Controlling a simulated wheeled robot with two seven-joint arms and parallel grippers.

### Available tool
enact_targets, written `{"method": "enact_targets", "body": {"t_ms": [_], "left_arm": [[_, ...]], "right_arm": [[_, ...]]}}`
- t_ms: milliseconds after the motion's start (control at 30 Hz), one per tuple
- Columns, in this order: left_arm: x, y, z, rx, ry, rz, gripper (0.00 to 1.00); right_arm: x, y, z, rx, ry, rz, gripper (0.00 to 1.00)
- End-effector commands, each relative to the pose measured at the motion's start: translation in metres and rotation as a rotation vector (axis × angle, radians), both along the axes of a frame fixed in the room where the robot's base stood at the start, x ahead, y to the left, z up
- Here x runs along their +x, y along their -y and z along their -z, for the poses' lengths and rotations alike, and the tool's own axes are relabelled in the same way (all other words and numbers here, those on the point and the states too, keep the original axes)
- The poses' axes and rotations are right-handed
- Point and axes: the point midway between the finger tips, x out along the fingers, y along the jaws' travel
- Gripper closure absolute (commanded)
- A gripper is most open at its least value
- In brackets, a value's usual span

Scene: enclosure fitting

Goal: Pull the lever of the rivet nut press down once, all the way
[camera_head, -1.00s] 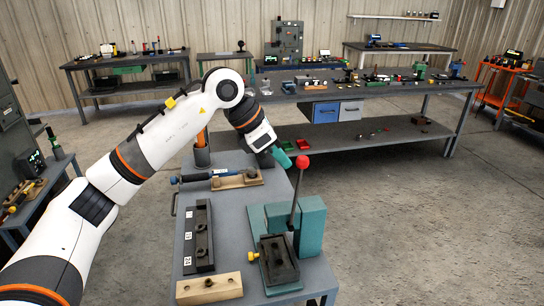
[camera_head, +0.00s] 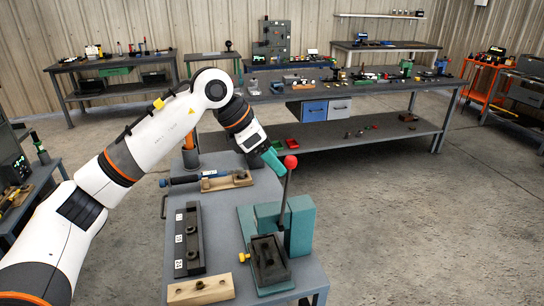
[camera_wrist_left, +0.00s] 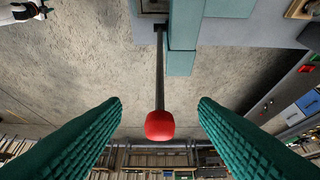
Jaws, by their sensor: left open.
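The rivet nut press (camera_head: 300,222) is a teal block with a dark plate on the grey cart. Its lever (camera_head: 286,190) stands nearly upright, with a red ball knob (camera_head: 290,161) on top. My left gripper (camera_head: 274,163) has teal fingers and is open, just left of the knob in the head view. In the left wrist view the red knob (camera_wrist_left: 160,125) sits in the gap between the two spread fingers, with clear space on both sides. The lever rod (camera_wrist_left: 159,70) runs up from it towards the press. My right gripper is not in view.
The grey cart top (camera_head: 222,222) also carries a black block with numbered labels (camera_head: 188,240), a wooden block with holes (camera_head: 200,290) and a blue-handled tool on a wooden rest (camera_head: 228,181). A long workbench (camera_head: 350,92) stands behind, across open floor.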

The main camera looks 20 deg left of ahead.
Motion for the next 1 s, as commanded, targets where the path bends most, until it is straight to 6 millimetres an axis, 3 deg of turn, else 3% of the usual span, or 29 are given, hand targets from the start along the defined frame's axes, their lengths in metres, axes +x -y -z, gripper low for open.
{"method": "enact_targets", "body": {"t_ms": [700,1000], "left_arm": [[-0.022,-0.033,-0.060,0.000,0.002,-0.001,0.45],[-0.025,-0.036,-0.065,0.001,0.001,0.000,0.45]], "right_arm": [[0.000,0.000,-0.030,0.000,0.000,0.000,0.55],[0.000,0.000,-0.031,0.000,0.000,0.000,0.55]]}}
